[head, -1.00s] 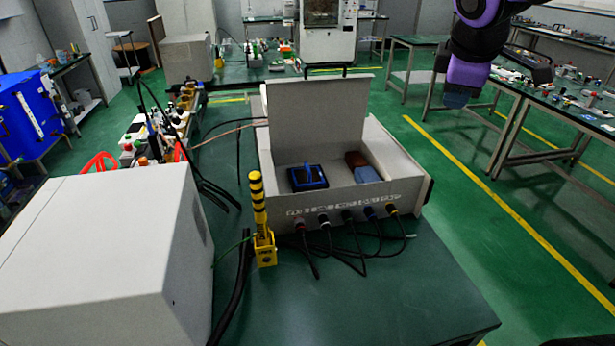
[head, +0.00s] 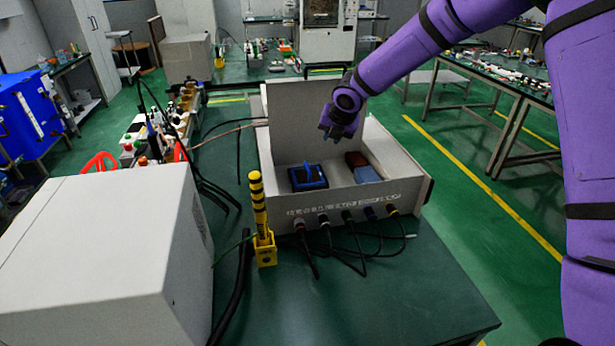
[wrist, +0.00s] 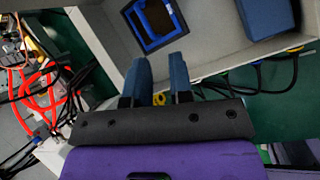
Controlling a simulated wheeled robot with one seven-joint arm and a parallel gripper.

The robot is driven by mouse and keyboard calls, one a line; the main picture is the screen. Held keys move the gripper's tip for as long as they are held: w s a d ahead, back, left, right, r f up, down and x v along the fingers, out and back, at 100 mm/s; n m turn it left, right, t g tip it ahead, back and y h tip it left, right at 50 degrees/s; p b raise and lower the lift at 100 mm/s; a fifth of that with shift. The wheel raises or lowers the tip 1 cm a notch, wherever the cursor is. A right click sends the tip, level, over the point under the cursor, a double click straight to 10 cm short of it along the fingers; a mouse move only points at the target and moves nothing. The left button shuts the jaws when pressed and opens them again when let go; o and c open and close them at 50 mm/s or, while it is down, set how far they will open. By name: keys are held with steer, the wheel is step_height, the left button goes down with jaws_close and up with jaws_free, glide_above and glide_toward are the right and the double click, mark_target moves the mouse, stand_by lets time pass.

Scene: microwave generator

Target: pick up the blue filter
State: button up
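An open light-grey box (head: 300,210) stands on the green table with its lid raised. Inside, at the left, is a black part with a blue frame (head: 307,177). It also shows in the wrist view (wrist: 174,36). A plain blue block (head: 367,174) lies inside to the right, and it shows at the top right of the wrist view (wrist: 266,14). I cannot tell which of the two is the filter. My gripper (head: 337,132) is above the box, between and over these parts. In the wrist view its two blue fingers (wrist: 160,60) are apart with nothing held between them.
A brown-red block (head: 355,159) lies behind the blue block. The raised lid (head: 300,105) stands behind my gripper. Cables plug into the box front. A yellow-black post (head: 259,205) and a large white case (head: 110,250) stand left. The table's front right is clear.

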mark_target(307, 166)
steer(key=w+a+f+n, duration=0.1)
steer(key=a+f, duration=0.1)
steer(key=f, duration=0.1)
steer(key=w+a+f+n+y, duration=0.1)
steer(key=w+f, duration=0.1)
steer(key=f, duration=0.2)
steer(key=w+a+f+n, duration=0.1)
steer(key=a+f, duration=0.1)
steer(key=f, duration=0.1)
steer(key=shift+w+a+f+n, duration=0.3)
steer(key=shift+w+f, duration=0.1)
steer(key=x, duration=0.5)
steer(key=shift+s+f, duration=0.2)
steer(key=shift+s, duration=0.1)
jaws_close()
